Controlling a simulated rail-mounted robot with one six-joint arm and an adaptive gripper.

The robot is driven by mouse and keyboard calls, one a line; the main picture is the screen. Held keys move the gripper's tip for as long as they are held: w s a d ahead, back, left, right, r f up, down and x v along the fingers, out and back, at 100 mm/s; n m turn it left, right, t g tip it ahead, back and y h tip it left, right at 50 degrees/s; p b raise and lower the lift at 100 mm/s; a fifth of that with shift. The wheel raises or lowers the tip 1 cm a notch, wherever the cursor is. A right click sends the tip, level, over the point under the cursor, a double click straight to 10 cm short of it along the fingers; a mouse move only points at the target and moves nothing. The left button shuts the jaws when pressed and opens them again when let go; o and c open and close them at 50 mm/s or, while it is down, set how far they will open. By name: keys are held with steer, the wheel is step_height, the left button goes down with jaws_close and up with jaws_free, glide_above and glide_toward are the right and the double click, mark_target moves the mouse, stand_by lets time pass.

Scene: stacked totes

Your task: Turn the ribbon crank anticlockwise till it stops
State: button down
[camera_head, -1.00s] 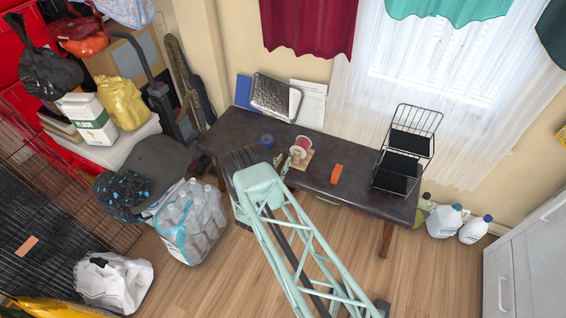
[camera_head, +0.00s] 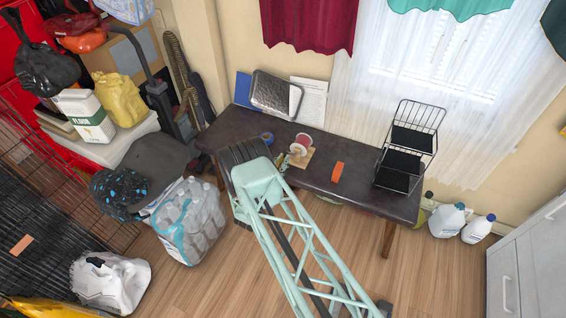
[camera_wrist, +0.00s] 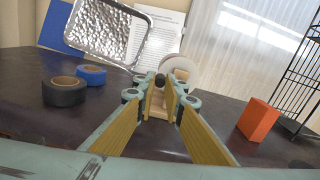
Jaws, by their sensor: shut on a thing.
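The ribbon crank is a spool of red ribbon with pale flanges (camera_head: 301,145) on a small wooden base (camera_head: 306,158), on the dark table. In the wrist view its pale spool (camera_wrist: 182,67) stands just beyond my fingertips. My gripper (camera_wrist: 160,84) is shut on the crank's handle at the near side of the spool. The fingertips hide most of the handle. In the head view my arm hides much of the gripper.
An orange block (camera_wrist: 259,119) lies to the right, with a black wire rack (camera_head: 404,150) beyond it. Black tape (camera_wrist: 64,91) and blue tape (camera_wrist: 92,74) lie to the left. A silver tray (camera_wrist: 107,33) leans at the back. Bare tabletop separates these from the crank.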

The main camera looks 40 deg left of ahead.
stand_by(0.3)
steer(key=c, duration=2.7)
jaws_free()
steer(key=shift+s, duration=0.1)
steer(key=shift+v, duration=5.9)
